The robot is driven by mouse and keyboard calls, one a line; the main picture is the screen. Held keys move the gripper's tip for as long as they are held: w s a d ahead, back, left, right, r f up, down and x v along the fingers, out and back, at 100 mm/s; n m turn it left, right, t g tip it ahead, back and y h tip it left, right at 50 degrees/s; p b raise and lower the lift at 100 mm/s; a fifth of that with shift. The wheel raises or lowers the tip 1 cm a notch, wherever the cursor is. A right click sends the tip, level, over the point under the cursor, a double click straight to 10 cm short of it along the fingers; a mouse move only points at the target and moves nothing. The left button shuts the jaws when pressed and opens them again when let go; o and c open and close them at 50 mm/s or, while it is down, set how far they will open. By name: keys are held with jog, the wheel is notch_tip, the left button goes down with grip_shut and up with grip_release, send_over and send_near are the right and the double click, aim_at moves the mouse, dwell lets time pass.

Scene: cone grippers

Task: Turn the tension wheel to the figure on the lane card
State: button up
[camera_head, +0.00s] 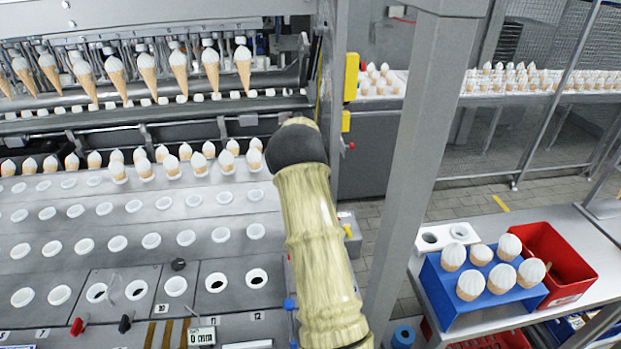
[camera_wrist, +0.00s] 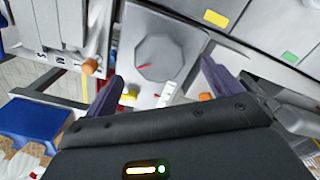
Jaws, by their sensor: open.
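In the wrist view a grey many-sided wheel (camera_wrist: 170,56) with a red pointer mark sits on a light grey panel. It is probably the tension wheel; no figure on it can be read. My gripper (camera_wrist: 161,70) is open, its two dark fingers apart on either side of the wheel's lower part in the picture. I cannot tell whether they touch it. A small white strip with marks (camera_wrist: 167,93) shows just below the wheel. I cannot make out a lane card for certain. In the head view my arm hides part of the machine, and my gripper does not show.
An orange knob (camera_wrist: 90,66) and a blue block (camera_wrist: 29,120) lie left of the wheel. In the head view, a display (camera_head: 202,337) reads about 0 mm. A blue cone holder (camera_head: 447,305) and red bin (camera_head: 570,268) stand on the right bench beyond a grey post (camera_head: 412,150).

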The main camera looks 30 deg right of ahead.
notch_tip(320, 180, up, 14)
jog(key=b, duration=0.1)
jog(key=shift+f, duration=0.15)
dwell(0.5)
jog(key=s+a+f+n+t, duration=0.1)
jog(key=s+a+f+n, duration=0.2)
jog(key=s+a+n, duration=0.5)
jog(key=s+a+f+n+t, duration=0.1)
jog(key=s+a+f+n, duration=0.2)
jog(key=s+a+n, duration=0.5)
jog(key=s+a, duration=0.7)
jog(key=a, duration=0.5)
jog(key=shift+f+n+t, duration=0.25)
jog(key=shift+n+t, duration=0.05)
jog(key=shift+n, duration=0.1)
